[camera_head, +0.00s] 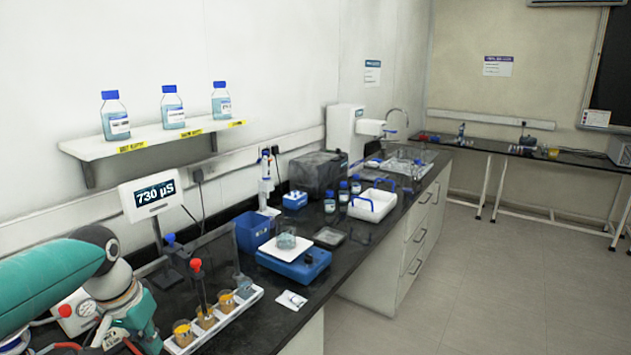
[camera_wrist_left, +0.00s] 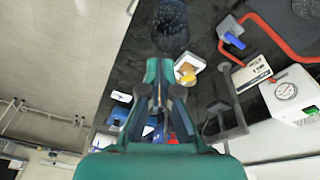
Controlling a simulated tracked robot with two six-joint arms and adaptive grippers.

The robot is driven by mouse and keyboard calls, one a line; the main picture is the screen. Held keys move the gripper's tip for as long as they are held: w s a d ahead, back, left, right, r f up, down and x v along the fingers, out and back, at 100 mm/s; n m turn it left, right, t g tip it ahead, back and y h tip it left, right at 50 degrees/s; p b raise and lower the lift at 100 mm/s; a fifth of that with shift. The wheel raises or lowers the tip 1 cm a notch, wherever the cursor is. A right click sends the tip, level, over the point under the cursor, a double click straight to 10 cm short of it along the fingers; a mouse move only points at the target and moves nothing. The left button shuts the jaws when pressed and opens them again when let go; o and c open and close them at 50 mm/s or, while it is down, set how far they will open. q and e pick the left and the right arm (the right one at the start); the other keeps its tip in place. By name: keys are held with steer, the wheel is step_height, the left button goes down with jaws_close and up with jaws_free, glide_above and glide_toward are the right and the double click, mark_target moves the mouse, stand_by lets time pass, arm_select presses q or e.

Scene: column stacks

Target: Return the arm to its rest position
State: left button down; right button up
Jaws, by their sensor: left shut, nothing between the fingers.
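My left arm, teal and grey, comes in from the left edge of the head view. Its gripper (camera_head: 143,322) is low at the left, over the near end of the black bench (camera_head: 325,262). In the left wrist view the same gripper (camera_wrist_left: 160,68) has its teal fingers together, with nothing held between them. A white rack (camera_head: 246,301) with several cups of orange-brown contents stands just right of the gripper in the head view. My right gripper is not in view.
A meter display (camera_head: 152,195) stands behind the gripper. A blue scale (camera_head: 293,262) with a beaker (camera_head: 286,239) and a blue bin (camera_head: 252,230) are farther along the bench. A shelf (camera_head: 150,137) with blue-capped bottles is on the wall. The floor at right is clear.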

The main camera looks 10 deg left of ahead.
arm_select(q)
steer(key=d+f+h, duration=0.1)
steer(key=d+f, duration=0.5)
steer(key=f, duration=0.5)
steer(key=d+f+h, duration=0.1)
steer(key=d+f, duration=0.5)
steer(key=f, duration=0.5)
steer(key=s+d+f+n, duration=0.1)
steer(key=s+d+f, duration=0.4)
steer(key=s+f, duration=0.3)
steer(key=s+d+f+n+g+h, duration=0.1)
steer(key=s+d+f, duration=0.4)
steer(key=s+f, duration=0.3)
steer(key=s, duration=0.3)
steer(key=shift+s+g, duration=0.2)
steer(key=shift+g, duration=0.1)
steer(key=shift+d, duration=0.15)
